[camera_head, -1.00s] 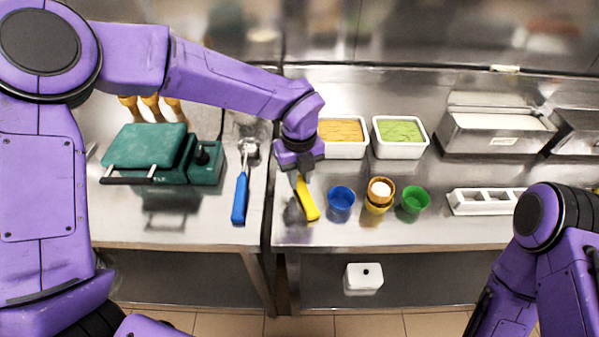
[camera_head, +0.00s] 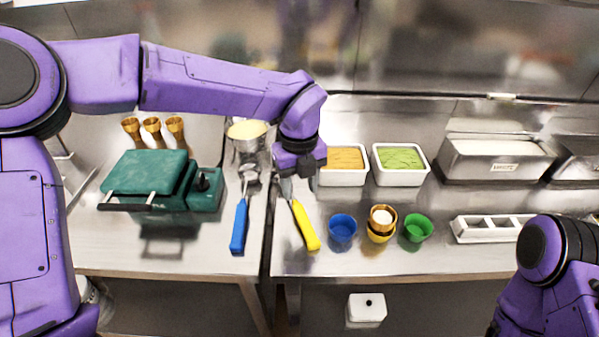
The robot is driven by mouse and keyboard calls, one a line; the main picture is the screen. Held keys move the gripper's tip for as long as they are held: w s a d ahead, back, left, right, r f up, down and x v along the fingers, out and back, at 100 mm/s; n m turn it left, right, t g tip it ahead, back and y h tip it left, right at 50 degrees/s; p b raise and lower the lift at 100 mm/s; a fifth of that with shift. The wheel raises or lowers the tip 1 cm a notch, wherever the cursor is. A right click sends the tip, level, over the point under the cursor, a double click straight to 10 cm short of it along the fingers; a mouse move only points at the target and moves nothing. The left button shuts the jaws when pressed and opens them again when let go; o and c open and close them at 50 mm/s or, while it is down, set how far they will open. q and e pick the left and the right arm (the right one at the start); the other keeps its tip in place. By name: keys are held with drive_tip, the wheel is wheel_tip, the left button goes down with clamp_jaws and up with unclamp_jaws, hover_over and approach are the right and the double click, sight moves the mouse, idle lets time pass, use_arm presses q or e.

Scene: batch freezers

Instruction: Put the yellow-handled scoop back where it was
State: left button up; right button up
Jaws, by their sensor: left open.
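The yellow-handled scoop (camera_head: 305,226) lies on the steel counter, just right of the gap between the two counters, its handle toward the front edge. Its head is hidden behind my left gripper. My left gripper (camera_head: 296,185) is open above the scoop's far end, pointing down; I cannot tell how far above it is. My right arm shows at the lower right, but its gripper is out of view.
A blue-handled scoop (camera_head: 240,224) lies to the left, near a green waffle press (camera_head: 150,180). White tubs (camera_head: 400,164) stand behind. A white slotted holder (camera_head: 478,229) is at right.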

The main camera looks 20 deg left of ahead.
use_arm(q)
wheel_tip(320, 180, up, 6)
drive_tip(key=shift+f, duration=0.1)
idle(1.4)
